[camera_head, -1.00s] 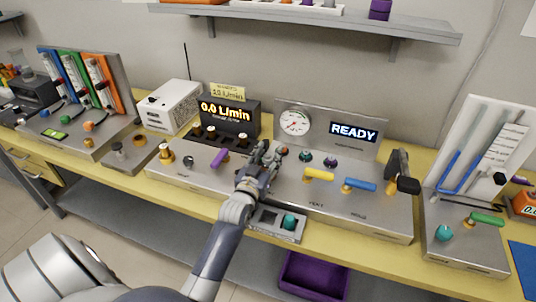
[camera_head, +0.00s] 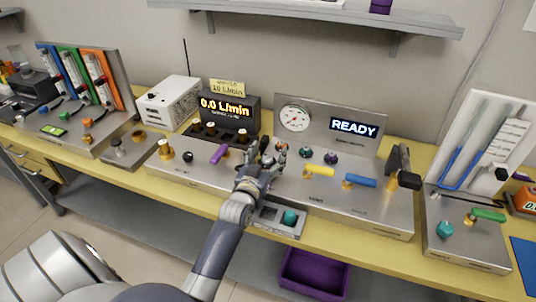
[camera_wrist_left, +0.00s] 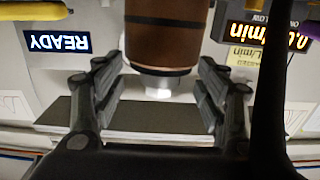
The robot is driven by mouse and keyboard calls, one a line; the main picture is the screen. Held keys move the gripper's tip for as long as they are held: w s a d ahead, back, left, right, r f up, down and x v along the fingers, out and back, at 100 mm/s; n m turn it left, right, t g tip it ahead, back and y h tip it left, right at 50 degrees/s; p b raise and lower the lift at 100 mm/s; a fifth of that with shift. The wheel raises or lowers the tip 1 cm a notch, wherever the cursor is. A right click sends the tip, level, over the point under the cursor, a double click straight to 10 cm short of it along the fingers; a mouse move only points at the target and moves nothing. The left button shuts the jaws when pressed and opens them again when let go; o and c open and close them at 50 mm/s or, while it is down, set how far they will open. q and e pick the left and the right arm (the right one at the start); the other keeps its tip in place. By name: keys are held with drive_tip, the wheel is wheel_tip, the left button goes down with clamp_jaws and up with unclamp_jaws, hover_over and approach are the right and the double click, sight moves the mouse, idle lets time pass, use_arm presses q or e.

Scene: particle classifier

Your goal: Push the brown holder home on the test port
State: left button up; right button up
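The brown holder (camera_wrist_left: 168,38) fills the upper middle of the left wrist view. It is a brown cylinder with a dark band and a copper-coloured rim, and a short pale metal neck (camera_wrist_left: 158,86) shows at its end. My left gripper (camera_wrist_left: 162,75) has its dark fingers spread, one on each side of the neck and the holder's end. I cannot tell whether they touch it. In the head view my left gripper (camera_head: 267,158) is over the middle of the metal bench panel (camera_head: 215,185) and hides most of the holder. The test port cannot be made out clearly. My right gripper is not in view.
A purple lever (camera_head: 219,154) stands left of the gripper; yellow (camera_head: 319,170) and blue (camera_head: 360,181) levers lie to its right. Behind are a gauge (camera_head: 295,118), a READY display (camera_head: 354,127) and a flow display (camera_head: 225,107) reading 0.0 L/min. A shelf (camera_head: 320,17) hangs above.

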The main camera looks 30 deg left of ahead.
use_arm(q)
drive_tip(key=shift+f, duration=0.15)
drive_tip(key=shift+s, duration=0.25)
drive_tip(key=v, duration=1.1)
drive_tip(key=shift+s, duration=0.25)
drive_tip(key=shift+d, duration=0.1)
